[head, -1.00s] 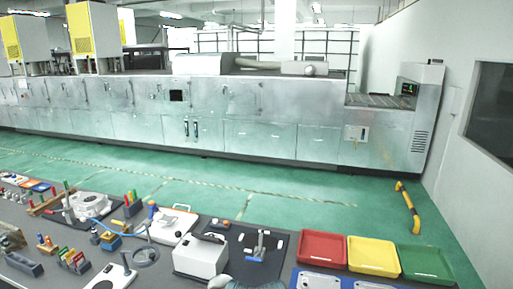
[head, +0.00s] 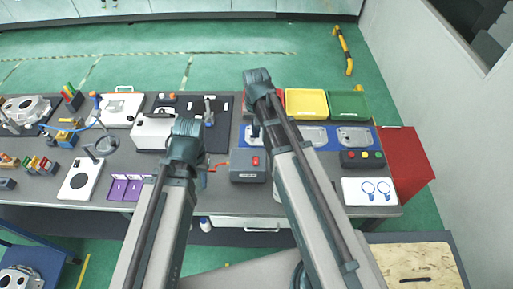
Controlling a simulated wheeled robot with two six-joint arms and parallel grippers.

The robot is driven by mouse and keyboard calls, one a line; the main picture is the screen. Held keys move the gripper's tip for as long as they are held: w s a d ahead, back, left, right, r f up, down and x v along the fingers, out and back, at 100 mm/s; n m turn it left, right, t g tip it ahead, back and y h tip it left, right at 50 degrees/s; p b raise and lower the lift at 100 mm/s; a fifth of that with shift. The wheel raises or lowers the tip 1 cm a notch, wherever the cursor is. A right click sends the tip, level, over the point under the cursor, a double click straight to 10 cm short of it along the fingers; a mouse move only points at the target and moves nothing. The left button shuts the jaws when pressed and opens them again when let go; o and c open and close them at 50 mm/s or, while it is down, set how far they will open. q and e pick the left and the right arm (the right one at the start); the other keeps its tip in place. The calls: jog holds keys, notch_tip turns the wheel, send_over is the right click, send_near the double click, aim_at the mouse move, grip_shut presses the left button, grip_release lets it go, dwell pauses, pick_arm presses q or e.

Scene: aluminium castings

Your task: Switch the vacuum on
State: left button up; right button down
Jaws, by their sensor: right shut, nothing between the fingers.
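A grey control box (head: 248,178) with a red button (head: 256,161) on top stands near the front of the bench, between my two arms. I cannot tell for certain that it is the vacuum's switch. A red lever-like part (head: 216,167) sticks out at its left. A dark piece that looks like my right gripper (head: 255,131) shows beside my right arm, just behind the box. It is shut and empty, apart from the button as far as I can see. My left gripper is hidden behind my left arm.
A white box (head: 152,132) and a black mat (head: 217,138) lie left of centre. Yellow (head: 306,103) and green (head: 349,105) trays stand at the back right. A three-button box (head: 362,159) and a white board (head: 356,198) are on the right.

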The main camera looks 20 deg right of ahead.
aim_at(256, 159)
jog(key=shift+d, duration=0.1)
dwell(0.3)
notch_tip(256, 159, down, 14)
jog(key=b, duration=1.4)
jog(key=shift+w+f+b, duration=0.15)
jog(key=shift+f+b, duration=0.1)
jog(key=shift+b, duration=0.1)
jog(key=shift+r, duration=0.15)
jog(key=shift+s, duration=0.3)
